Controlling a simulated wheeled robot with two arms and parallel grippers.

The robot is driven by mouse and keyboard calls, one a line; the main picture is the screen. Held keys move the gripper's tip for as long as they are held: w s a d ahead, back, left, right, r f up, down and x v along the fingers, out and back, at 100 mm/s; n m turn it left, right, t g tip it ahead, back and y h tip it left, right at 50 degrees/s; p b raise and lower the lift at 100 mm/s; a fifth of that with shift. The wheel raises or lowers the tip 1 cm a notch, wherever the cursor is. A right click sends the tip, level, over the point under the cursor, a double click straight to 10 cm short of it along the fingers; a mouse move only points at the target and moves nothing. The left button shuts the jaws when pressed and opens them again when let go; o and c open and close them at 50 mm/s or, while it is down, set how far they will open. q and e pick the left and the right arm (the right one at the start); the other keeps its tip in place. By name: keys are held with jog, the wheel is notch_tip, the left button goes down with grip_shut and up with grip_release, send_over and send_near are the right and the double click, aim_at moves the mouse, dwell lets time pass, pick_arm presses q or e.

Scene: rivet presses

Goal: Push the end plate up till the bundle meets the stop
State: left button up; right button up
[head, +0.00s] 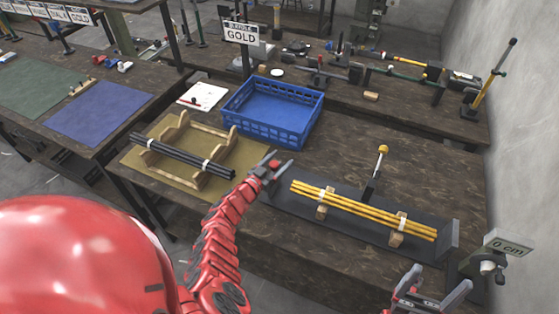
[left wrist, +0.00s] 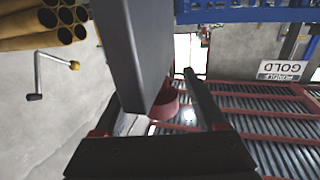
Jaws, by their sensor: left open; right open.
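A bundle of yellow rods (head: 360,208) with white ties lies across wooden blocks (head: 396,240) on a dark base plate (head: 340,222). A grey upright plate (head: 449,240), apparently the stop, stands just beyond its right end. My left gripper (head: 279,161) is open at the left end of the base, apart from the rods. In the left wrist view a dark plate (left wrist: 128,50), apparently the end plate, lies between its fingers (left wrist: 157,105); contact cannot be told. The open rod ends (left wrist: 48,22) show to its left. My right gripper (head: 425,290) is open and empty near the front edge.
A lever with a yellow knob (head: 383,149) rises behind the rods. A blue crate (head: 262,133) stands behind my left gripper, and black rods (head: 180,157) lie on a wooden cradle at left.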

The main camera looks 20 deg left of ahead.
pick_arm(q)
jog(key=shift+c, duration=0.2)
grip_shut()
dwell(1.1)
